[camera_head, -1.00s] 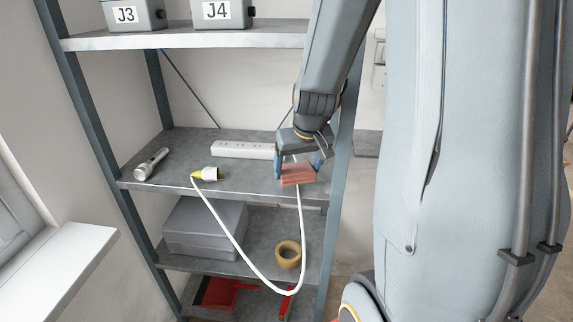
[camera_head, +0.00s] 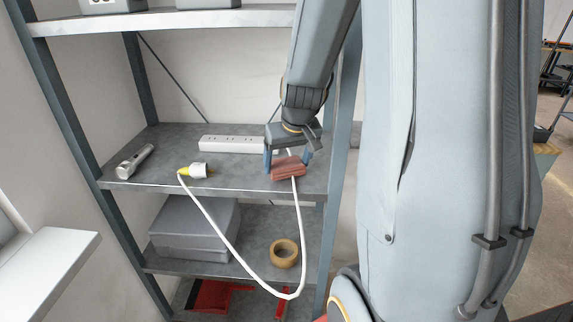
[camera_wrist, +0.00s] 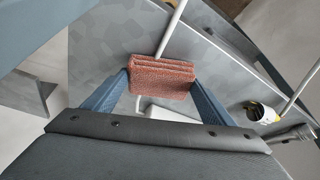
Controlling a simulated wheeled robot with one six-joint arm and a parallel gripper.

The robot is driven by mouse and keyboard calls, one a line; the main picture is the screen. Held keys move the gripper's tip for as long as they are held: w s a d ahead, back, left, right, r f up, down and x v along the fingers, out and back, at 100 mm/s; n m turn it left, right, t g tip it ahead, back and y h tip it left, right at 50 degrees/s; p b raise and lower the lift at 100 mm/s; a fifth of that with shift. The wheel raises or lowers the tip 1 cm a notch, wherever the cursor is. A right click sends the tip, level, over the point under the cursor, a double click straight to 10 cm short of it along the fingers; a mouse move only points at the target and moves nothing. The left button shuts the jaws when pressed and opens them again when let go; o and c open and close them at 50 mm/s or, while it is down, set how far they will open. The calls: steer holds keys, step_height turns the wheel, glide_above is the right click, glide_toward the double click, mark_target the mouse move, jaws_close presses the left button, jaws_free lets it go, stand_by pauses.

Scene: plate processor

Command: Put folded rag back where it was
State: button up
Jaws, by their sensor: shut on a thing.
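The folded rag (camera_head: 289,168) is a small reddish-brown bundle with visible layers. My gripper (camera_head: 287,160) is shut on it, one blue finger on each side. It is over the right part of the middle shelf (camera_head: 240,179), near the front edge. The wrist view also shows the rag (camera_wrist: 161,77) between the two fingers (camera_wrist: 161,86). I cannot tell whether its underside touches the shelf. A white cable passes by the rag.
A white power strip (camera_head: 225,143) lies behind, left of my gripper. A yellow-and-white plug (camera_head: 195,171) and a flashlight (camera_head: 135,161) lie to the left. The cable (camera_head: 223,240) hangs over the shelf front. Below are a grey case (camera_head: 190,232) and a tape roll (camera_head: 285,254).

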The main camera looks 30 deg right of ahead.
steer(key=shift+f, duration=0.1)
steer(key=o, duration=0.9)
steer(key=shift+s+r, duration=0.1)
steer(key=shift+r, duration=0.35)
steer(key=d+b+v, duration=0.1)
steer(key=v, duration=0.5)
steer(key=s+a+f+g, duration=0.1)
steer(key=s+a+f, duration=0.2)
steer(key=s+a, duration=0.1)
steer(key=s+a+f+n+g, duration=0.1)
steer(key=s+a+f, duration=0.2)
steer(key=a, duration=0.3)
steer(key=s+a+f+n+g+y, duration=0.1)
steer(key=s+a+f, duration=0.2)
steer(key=s+a, duration=0.1)
steer(key=shift+s+a, duration=0.35)
steer(key=shift+a, duration=0.4)
steer(key=shift+f, duration=0.15)
